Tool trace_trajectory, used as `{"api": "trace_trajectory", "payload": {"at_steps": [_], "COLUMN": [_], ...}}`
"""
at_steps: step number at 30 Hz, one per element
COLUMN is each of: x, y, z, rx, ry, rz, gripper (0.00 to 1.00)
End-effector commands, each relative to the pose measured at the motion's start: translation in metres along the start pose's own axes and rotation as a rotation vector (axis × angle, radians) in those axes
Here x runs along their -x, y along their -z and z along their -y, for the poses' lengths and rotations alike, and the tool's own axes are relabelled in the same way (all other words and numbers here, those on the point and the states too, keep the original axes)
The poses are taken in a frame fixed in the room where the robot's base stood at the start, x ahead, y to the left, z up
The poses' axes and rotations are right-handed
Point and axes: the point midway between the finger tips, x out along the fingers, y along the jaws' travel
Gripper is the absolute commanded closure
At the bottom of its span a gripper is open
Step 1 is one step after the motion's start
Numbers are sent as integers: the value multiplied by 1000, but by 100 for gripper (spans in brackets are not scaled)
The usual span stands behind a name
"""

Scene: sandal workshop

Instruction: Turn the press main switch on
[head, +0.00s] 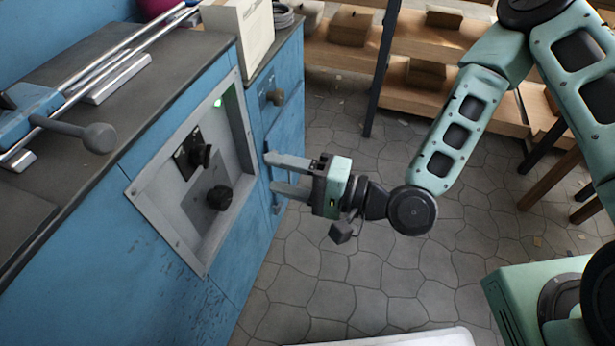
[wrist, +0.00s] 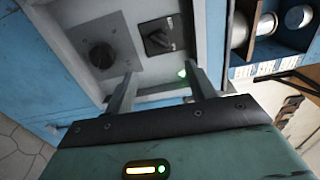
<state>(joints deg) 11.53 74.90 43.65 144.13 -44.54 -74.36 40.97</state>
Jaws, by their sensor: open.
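A grey recessed panel (head: 160,190) is set in the front of a blue cabinet. It carries two black rotary knobs: an upper one (head: 201,155) on a black plate, and a lower, rounder one (head: 218,197) on a grey plate. The wrist view also shows the black-plate knob (wrist: 158,40) and the round knob (wrist: 102,55). No readable label shows which is the main switch. A small green lamp (head: 218,102) glows at the panel's top. My gripper (head: 270,172) is open and empty, right of the panel, fingers pointing towards the cabinet, apart from both knobs.
A blue press part with a grey lever and ball end (head: 99,138) juts over the worktop (head: 130,100). Wooden shelves (head: 350,55) stand behind. The stone floor (head: 330,270) around my gripper is clear.

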Motion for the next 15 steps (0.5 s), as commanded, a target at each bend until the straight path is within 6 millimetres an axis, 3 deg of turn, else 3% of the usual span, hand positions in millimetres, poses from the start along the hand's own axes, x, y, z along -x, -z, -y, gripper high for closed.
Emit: {"api": "trace_trajectory", "payload": {"at_steps": [2,6,15], "x": [17,30,42], "y": [0,1,0], "z": [1,4,0], "rx": [-5,-3,-1], "ry": [-2,-2,0], "rz": [-3,-2,0], "gripper": [45,45,45]}}
